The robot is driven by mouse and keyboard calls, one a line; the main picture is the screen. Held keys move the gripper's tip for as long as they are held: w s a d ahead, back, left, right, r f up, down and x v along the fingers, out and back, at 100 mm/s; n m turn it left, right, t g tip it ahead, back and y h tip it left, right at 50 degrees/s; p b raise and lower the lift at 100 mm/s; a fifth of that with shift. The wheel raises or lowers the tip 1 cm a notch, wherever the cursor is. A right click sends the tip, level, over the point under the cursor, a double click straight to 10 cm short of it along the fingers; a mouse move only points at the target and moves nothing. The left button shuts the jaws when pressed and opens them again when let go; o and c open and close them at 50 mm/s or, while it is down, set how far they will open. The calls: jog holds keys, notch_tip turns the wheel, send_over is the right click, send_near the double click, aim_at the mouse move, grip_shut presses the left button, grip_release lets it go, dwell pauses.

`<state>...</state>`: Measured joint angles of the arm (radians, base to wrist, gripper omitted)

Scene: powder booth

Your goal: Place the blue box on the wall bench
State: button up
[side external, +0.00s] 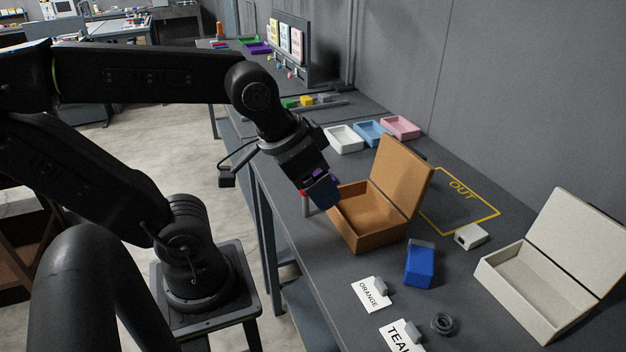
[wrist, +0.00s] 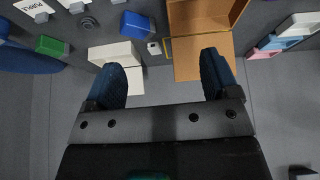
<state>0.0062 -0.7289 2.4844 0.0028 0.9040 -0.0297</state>
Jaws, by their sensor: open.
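The blue box (side external: 419,265) is a small upright block on the dark grey wall bench (side external: 470,318), in front of the open orange box and apart from it. It also shows near the top of the wrist view (wrist: 137,25). My gripper (side external: 322,192) is in the air beside the orange box's left side, away from the blue box. In the wrist view its two dark blue fingers (wrist: 161,60) are spread with nothing between them.
An open orange box (side external: 365,218) and open pale box (side external: 535,290) stand on the bench. A small white box (side external: 470,236) lies between them. Label cards (side external: 371,294) and a dark coil (side external: 443,324) lie near the blue box. White, blue and pink trays (side external: 400,127) stand behind.

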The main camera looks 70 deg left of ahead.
jog(key=shift+s+f, duration=0.1)
jog(key=shift+s, duration=0.1)
dwell(0.3)
jog(key=n+g, duration=0.6)
jog(key=n, duration=0.4)
send_over(422, 249)
jog(key=s, duration=0.1)
notch_tip(422, 249, down, 5)
notch_tip(422, 249, down, 8)
jog(key=shift+r, duration=0.1)
jog(key=shift+w+f, duration=0.25)
jog(key=shift+f, duration=1.05)
jog(key=shift+w+f, duration=0.25)
jog(key=shift+f, duration=1.05)
